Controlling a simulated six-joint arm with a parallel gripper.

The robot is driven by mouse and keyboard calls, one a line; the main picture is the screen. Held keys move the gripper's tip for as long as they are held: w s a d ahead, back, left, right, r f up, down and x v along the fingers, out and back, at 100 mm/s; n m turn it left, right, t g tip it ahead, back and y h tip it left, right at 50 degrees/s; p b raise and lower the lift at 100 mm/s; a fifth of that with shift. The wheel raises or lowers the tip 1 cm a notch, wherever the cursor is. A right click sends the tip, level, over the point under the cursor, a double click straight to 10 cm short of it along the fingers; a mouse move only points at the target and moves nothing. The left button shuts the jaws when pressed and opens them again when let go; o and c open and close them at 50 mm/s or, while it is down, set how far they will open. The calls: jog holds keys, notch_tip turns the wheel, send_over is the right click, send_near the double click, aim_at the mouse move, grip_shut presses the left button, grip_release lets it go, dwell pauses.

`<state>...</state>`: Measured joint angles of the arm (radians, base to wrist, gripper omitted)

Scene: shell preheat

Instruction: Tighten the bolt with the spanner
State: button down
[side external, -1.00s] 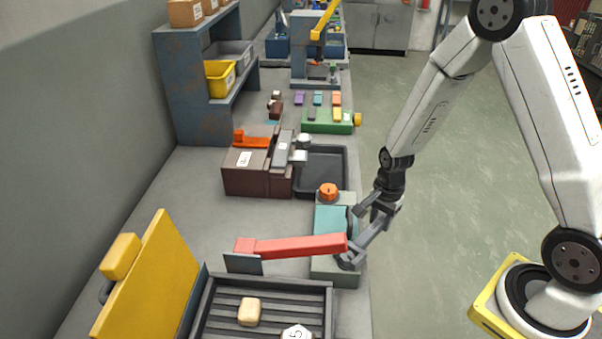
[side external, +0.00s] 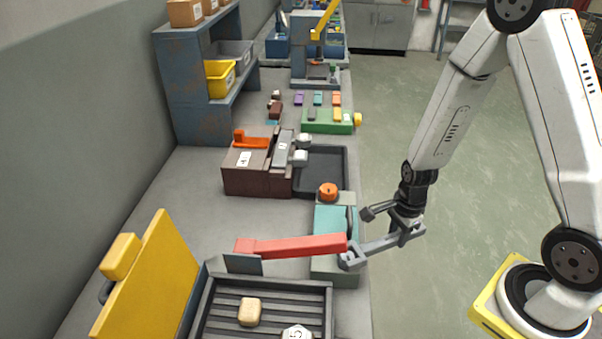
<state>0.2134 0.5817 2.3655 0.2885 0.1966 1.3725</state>
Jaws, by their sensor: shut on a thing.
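A grey spanner (side external: 376,246) reaches leftward from my gripper (side external: 407,228), which is shut on its handle end. The spanner's open-jaw end is at the right end of a red bar, beside the teal-topped fixture (side external: 335,217). A small pale piece that looks like the bolt head (side external: 348,257) shows within the jaw. I cannot tell how fully the jaw seats around it. My gripper is off to the right of the bench edge, over the floor.
The red bar (side external: 290,247) lies across the bench to the left of the jaw. A slatted tray (side external: 209,305), a raised yellow lid (side external: 150,285) and a dark tray (side external: 340,150) are nearby.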

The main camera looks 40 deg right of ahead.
jog(key=shift+s+a+m, duration=0.25)
jog(key=shift+s+m, duration=0.15)
jog(key=shift+s, duration=0.1)
jog(key=shift+s+a+m, duration=0.2)
jog(key=shift+s+m, duration=0.2)
jog(key=shift+s, duration=0.05)
jog(key=shift+r, duration=0.1)
jog(key=shift+r, duration=2.9)
